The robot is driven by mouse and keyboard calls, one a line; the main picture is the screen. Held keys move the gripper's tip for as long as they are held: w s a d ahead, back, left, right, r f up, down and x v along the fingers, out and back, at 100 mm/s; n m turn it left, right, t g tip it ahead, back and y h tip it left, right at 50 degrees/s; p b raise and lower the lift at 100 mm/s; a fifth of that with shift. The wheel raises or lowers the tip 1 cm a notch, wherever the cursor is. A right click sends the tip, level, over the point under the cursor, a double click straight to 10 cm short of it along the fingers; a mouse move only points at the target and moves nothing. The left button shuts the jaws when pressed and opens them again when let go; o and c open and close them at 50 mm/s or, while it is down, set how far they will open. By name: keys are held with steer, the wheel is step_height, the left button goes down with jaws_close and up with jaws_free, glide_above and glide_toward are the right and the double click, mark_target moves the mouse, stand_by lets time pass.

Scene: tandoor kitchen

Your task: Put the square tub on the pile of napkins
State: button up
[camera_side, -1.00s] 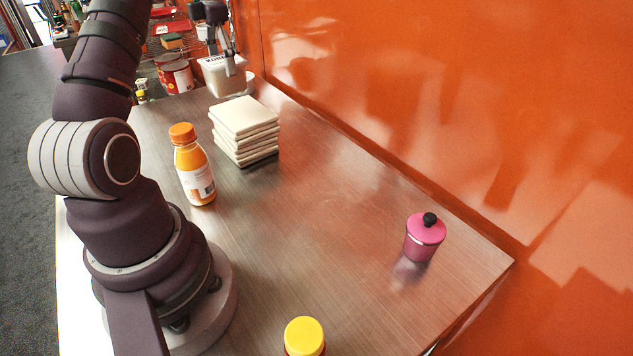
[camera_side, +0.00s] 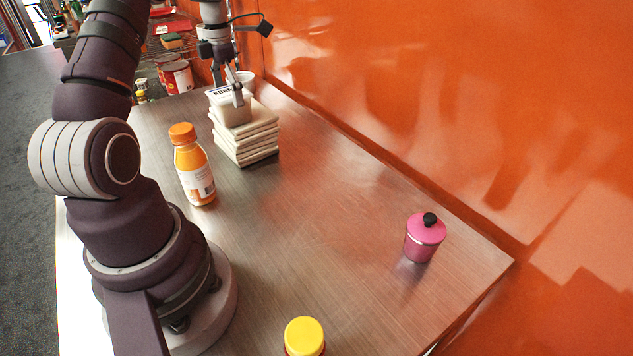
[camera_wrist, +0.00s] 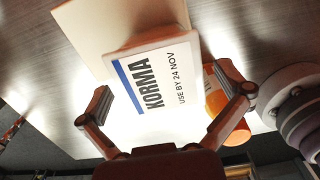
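The square tub (camera_side: 230,116), white with a lid marked KORMA, is upright over the left part of the top of the napkin pile (camera_side: 250,143) and appears to rest on it. The pile is cream, square and several layers thick. My gripper (camera_side: 237,98) is right at the tub from above. In the wrist view, the fingers of my gripper (camera_wrist: 163,76) stand apart on either side of the tub (camera_wrist: 155,72), with a visible gap on the right, so it looks open. The tub's underside is hidden, and glare washes out its lower edge on the napkins (camera_wrist: 82,22).
An orange bottle (camera_side: 194,172) stands close to the left of the pile. A pink lidded pot (camera_side: 424,243) stands to the right, and a yellow-lidded jar (camera_side: 304,337) at the front. An orange wall (camera_side: 450,100) borders the metal counter (camera_side: 310,220), whose middle is clear.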

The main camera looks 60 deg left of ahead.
mark_target(229, 92)
step_height(229, 92, up, 8)
steer(key=shift+f, duration=0.15)
steer(key=w+d+r+m+t+y, duration=0.1)
steer(key=d+r+m, duration=0.2)
steer(key=d+m, duration=0.35)
steer(key=w+d+r+m+t, duration=0.1)
steer(key=w+d+r+m, duration=0.1)
steer(key=d+m, duration=0.5)
steer(key=s+d+f+m+t, duration=0.1)
steer(key=s+d+m, duration=0.1)
steer(key=d+m, duration=0.2)
steer(key=s+d+f+m+t, duration=0.1)
steer(key=s+d+f+m, duration=0.1)
steer(key=m, duration=0.9)
steer(key=s+d+f+m+t+h, duration=0.1)
steer(key=s+d+m, duration=0.3)
steer(key=d+m, duration=0.2)
steer(key=shift+d+f+m+t, duration=0.25)
steer(key=shift+f+m+t, duration=0.05)
steer(key=shift+m, duration=0.45)
